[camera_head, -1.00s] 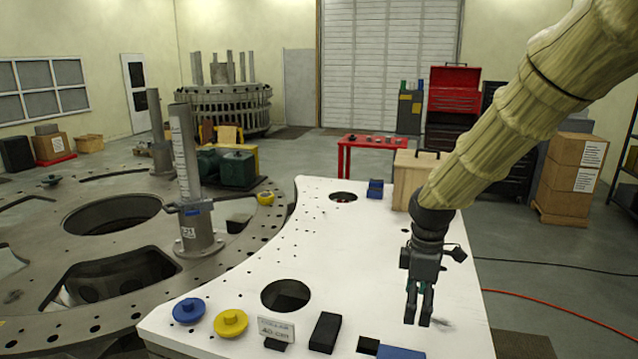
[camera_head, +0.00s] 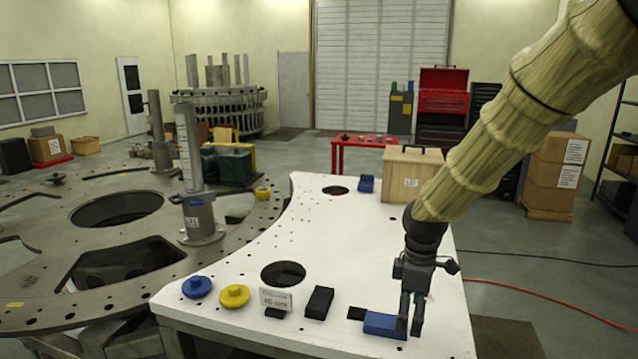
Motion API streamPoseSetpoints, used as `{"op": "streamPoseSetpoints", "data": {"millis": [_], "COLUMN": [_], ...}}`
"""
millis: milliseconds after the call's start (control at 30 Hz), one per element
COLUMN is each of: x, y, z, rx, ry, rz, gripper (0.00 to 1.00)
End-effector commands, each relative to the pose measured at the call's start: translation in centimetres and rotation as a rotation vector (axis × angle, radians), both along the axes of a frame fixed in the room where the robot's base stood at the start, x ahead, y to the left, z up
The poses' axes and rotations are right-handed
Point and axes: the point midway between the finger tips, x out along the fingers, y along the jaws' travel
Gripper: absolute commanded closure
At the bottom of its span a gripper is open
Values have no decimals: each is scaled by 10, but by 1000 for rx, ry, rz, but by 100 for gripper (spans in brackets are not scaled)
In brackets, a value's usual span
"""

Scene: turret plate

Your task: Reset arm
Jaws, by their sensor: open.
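My gripper (camera_head: 409,331) hangs from my tan-sleeved arm at the right, fingers pointing down over the front right part of the white table (camera_head: 345,235). Its fingers look open with nothing between them. A blue block (camera_head: 383,325) with a black part at its left lies at the table's front. The fingers overlap the block's right end in this view; I cannot tell whether they touch it.
A black block (camera_head: 319,302), a small sign (camera_head: 275,299), a yellow disc (camera_head: 234,296) and a blue disc (camera_head: 197,287) line the front edge. A wooden box (camera_head: 405,178) and a blue item (camera_head: 367,183) stand at the back. The large turret plate (camera_head: 50,290) lies left.

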Motion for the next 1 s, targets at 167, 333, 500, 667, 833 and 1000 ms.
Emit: {"op": "streamPoseSetpoints", "data": {"millis": [167, 333, 500, 667, 833, 1000], "x": [-6, -17, -37, -68, -109, -156], "y": [3, 4, 6, 7, 6, 3], "z": [-38, -82, -146, -221, -293, -356], "rx": [13, 28, 45, 61, 69, 69], "ry": [8, 13, 25, 36, 45, 50], "rz": [-54, -127, -237, -385, -547, -708], "gripper": [20, 20, 20, 20, 20, 20]}}
